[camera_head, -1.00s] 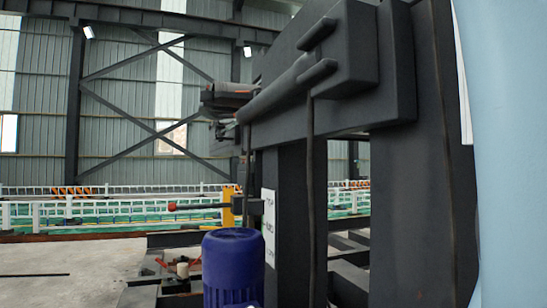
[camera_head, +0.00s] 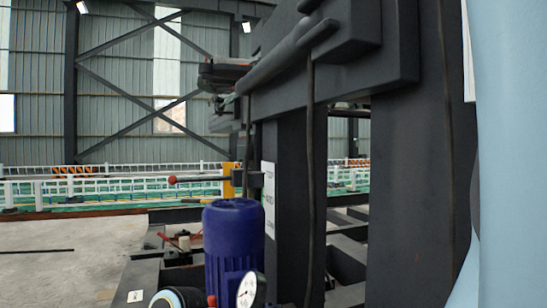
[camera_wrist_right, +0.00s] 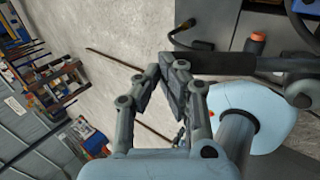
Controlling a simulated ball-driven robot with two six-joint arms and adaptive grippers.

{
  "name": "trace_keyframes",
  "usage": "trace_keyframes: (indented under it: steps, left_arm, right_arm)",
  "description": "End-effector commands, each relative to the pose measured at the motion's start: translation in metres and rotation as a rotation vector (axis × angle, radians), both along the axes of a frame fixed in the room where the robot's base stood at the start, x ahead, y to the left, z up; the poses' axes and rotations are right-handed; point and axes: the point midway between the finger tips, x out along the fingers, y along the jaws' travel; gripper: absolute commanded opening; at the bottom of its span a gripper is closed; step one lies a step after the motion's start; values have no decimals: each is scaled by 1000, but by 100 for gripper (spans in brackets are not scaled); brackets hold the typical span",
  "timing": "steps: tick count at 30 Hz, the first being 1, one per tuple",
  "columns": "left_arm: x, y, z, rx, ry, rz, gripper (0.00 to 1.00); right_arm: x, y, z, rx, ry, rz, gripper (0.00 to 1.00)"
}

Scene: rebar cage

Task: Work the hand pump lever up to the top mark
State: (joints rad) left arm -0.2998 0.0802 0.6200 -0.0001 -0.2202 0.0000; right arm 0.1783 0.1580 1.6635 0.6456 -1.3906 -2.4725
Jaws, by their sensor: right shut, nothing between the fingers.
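The pump lever (camera_head: 200,179) is a thin dark bar with a red ball knob (camera_head: 172,180) at its left end, in the head view. It lies nearly level and passes a yellow post (camera_head: 231,182). A white mark plate (camera_head: 269,200) stands to its right, with lettering at several heights; the lever's right end appears near the upper lettering. My right gripper (camera_wrist_right: 174,82) shows in the wrist view, shut and empty. A dark bar (camera_wrist_right: 225,63) appears close to its fingertips; I cannot tell what it belongs to or whether they touch. My left gripper is not in view.
A blue motor (camera_head: 233,235) stands in front of the mark plate, with a round white gauge (camera_head: 247,290) below. Dark steel beams (camera_head: 290,190) fill the centre and right. White railings (camera_head: 100,187) run behind. Bare concrete floor (camera_head: 60,255) is open at left.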

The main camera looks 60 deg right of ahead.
Motion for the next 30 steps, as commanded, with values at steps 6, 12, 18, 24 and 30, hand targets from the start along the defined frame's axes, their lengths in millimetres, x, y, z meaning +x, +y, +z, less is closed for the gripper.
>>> trace_keyframes:
  steps: [6, 12, 18, 24, 30]
  left_arm:
    - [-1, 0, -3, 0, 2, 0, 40]
    - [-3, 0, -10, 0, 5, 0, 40]
    - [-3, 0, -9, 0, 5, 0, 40]
    - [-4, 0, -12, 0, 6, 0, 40]
    - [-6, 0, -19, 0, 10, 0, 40]
  right_arm:
    - [1, 1, -4, 0, 2, 0, 0]
    - [4, 6, -13, -1, 2, 0, 0]
    - [4, 6, -12, -2, 1, 0, 0]
    - [5, 7, -16, -1, 2, 1, 0]
    - [7, 11, -25, 0, 3, 0, 0]
